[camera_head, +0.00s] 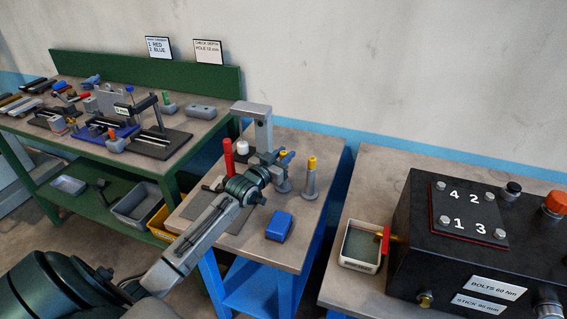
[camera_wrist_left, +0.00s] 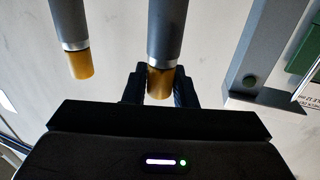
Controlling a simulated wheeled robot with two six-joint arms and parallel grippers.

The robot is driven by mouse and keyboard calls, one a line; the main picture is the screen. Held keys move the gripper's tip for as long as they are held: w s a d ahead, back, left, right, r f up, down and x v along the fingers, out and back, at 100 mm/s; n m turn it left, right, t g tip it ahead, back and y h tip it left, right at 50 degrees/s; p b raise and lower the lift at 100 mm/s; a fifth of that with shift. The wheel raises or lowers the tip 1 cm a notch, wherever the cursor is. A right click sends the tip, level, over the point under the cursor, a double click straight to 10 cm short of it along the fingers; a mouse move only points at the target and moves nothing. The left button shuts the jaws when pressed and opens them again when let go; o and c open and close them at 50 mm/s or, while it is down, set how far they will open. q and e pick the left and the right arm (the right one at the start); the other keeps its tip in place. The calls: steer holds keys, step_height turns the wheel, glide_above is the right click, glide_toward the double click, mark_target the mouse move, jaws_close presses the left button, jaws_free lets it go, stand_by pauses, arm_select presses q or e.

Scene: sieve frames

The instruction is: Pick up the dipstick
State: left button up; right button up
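Two grey upright tools with yellow tips stand on the small middle table. One tool (camera_head: 310,178) stands free at the right. My left gripper (camera_head: 283,156) is at the other; in the left wrist view that tool's yellow tip (camera_wrist_left: 161,83) lies between my fingers (camera_wrist_left: 160,88). Contact with it is unclear. The free tool's tip (camera_wrist_left: 80,65) is beside it in the left wrist view. My right gripper is not in view.
A blue block (camera_head: 279,226), a red upright cylinder (camera_head: 228,158) and a grey post (camera_head: 262,130) are on the middle table (camera_head: 300,248). A white tray (camera_head: 347,263) lies left of the black box. A cluttered green workbench (camera_head: 150,165) stands at the left.

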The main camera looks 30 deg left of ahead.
arm_select(q)
jaws_close()
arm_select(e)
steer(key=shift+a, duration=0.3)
